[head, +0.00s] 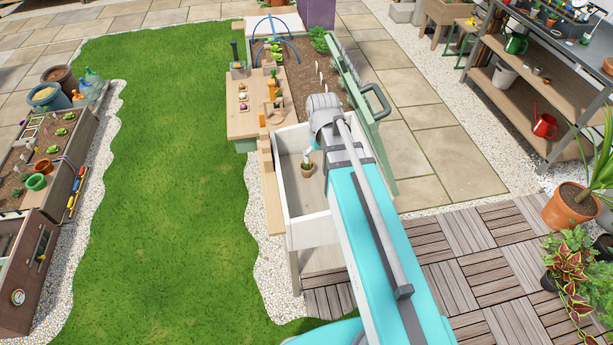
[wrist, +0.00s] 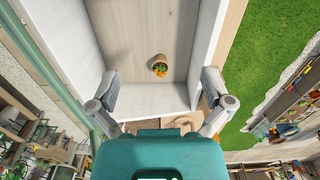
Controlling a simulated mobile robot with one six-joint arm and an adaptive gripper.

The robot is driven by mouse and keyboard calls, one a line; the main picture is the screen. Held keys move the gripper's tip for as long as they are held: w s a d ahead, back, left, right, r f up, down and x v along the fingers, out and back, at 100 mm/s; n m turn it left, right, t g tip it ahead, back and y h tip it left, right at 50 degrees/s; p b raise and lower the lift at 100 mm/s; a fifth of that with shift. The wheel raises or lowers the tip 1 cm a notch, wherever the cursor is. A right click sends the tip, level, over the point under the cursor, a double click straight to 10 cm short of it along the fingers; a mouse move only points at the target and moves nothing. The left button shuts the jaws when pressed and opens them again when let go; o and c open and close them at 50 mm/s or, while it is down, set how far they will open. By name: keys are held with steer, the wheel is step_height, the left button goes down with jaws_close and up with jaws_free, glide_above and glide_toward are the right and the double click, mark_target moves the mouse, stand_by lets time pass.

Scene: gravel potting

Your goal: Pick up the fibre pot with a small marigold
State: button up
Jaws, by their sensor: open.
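The fibre pot with a small marigold (wrist: 158,63) is a small brown pot with orange flowers and green leaves.
A wooden shelf (head: 243,112) with small items and a planting bed (head: 300,75) adjoin the box at the back. A green frame with a handle (head: 362,115) stands along the right. Lawn (head: 170,180) lies left.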

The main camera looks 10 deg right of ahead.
steer(key=n+b, duration=0.1)
steer(key=b, duration=1.4)
glide_above(307, 166)
step_height(307, 166, down, 16)
steer(key=shift+w+f, duration=0.1)
steer(key=shift+f, duration=0.1)
step_height(307, 166, down, 9)
steer(key=b, duration=0.8)
steer(key=shift+r+b, duration=0.2)
steer(key=shift+b, duration=0.1)
steer(key=shift+f, duration=0.1)
steer(key=shift+f+b, duration=2.5)
steer(key=shift+b, duration=0.1)
steer(key=shift+c, duration=0.3)
steer(key=c, duration=0.9)
steer(key=shift+c, duration=0.2)
steer(key=shift+r, duration=0.25)
